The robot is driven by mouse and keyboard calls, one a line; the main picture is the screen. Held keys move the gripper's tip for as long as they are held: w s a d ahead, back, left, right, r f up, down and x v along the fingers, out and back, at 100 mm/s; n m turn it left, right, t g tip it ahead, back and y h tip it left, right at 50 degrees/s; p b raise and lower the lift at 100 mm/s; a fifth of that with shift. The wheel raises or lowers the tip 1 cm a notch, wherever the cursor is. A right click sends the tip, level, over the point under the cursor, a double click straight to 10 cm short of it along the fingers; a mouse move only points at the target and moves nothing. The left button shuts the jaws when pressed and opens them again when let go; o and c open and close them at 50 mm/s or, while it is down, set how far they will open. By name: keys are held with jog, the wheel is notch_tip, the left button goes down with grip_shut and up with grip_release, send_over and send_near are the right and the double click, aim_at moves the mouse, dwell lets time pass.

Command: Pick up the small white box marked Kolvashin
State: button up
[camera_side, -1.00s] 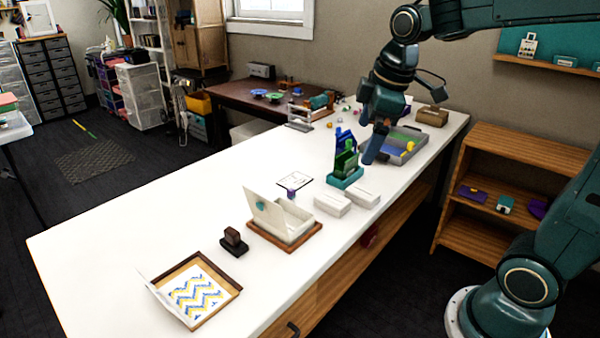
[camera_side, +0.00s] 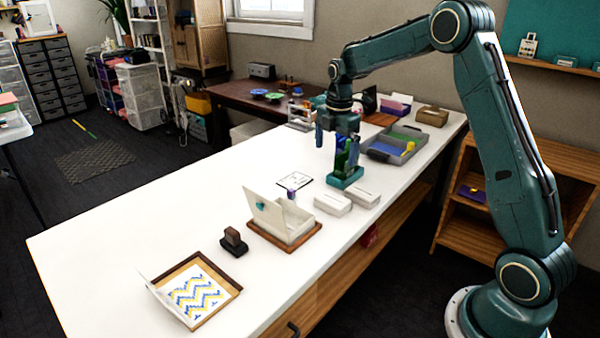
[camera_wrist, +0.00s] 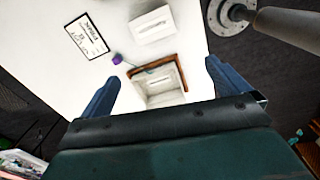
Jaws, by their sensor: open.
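Two small white boxes stand side by side on the white table in the side view, a left one (camera_side: 332,204) and a right one (camera_side: 362,197). Their print is too small to read, so I cannot tell which is marked Kolvashin. One white box with a label strip also shows near the top of the wrist view (camera_wrist: 153,27).
An open white box (camera_side: 284,218) sits on a wooden base in front, beside a purple item (camera_side: 291,194) and a printed card (camera_side: 295,181). A grey tray (camera_side: 412,153) stands behind.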

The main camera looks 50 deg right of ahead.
jog(key=n, duration=0.2)
send_over(333, 198)
notch_tip(333, 198, down, 4)
jog(key=shift+s+a+f+g, duration=0.1)
jog(key=shift+a+g, duration=0.1)
jog(key=shift+g, duration=0.1)
jog(key=shift+f, duration=0.1)
jog(key=shift+f, duration=4.2)
jog(key=shift+d+f, duration=0.1)
jog(key=shift+f, duration=2.5)
